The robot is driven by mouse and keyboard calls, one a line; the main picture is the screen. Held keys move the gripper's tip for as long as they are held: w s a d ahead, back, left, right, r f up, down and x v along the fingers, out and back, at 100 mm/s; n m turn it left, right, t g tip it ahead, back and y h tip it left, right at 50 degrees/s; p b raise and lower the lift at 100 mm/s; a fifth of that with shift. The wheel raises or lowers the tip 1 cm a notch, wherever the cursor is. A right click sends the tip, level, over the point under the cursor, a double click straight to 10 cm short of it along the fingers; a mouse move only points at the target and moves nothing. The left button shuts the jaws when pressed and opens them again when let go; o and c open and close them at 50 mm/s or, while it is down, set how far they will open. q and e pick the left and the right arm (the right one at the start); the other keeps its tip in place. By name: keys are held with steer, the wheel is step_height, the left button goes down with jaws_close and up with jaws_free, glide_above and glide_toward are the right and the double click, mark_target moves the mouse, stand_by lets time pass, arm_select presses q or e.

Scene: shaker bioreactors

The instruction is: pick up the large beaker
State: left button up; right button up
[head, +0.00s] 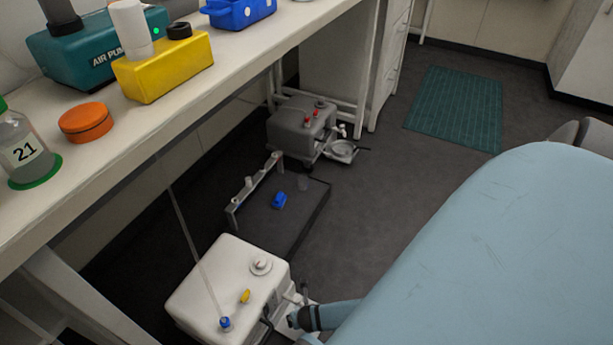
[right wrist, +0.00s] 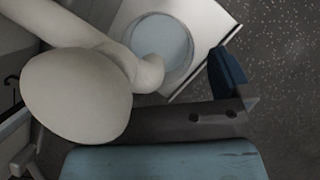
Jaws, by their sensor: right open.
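In the right wrist view, a clear round vessel (right wrist: 184,68), apparently the large beaker, is seen from above on a white base. A thick white tap in front covers its left part. My right gripper (head: 303,320) is low beside the white carboy in the head view. In the right wrist view, its one clearly visible dark blue finger lies just right of the vessel, apparently apart from it. The other finger is hidden, and the gripper is open. In the head view the carboy and my arm hide this vessel. My left gripper is not in view.
The white carboy (head: 215,285) stands on the floor below the bench (head: 215,100). The floor right of the platform is clear, up to a green mat (head: 455,108).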

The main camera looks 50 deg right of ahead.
steer(key=shift+w+f, duration=0.1)
steer(key=shift+f, duration=0.1)
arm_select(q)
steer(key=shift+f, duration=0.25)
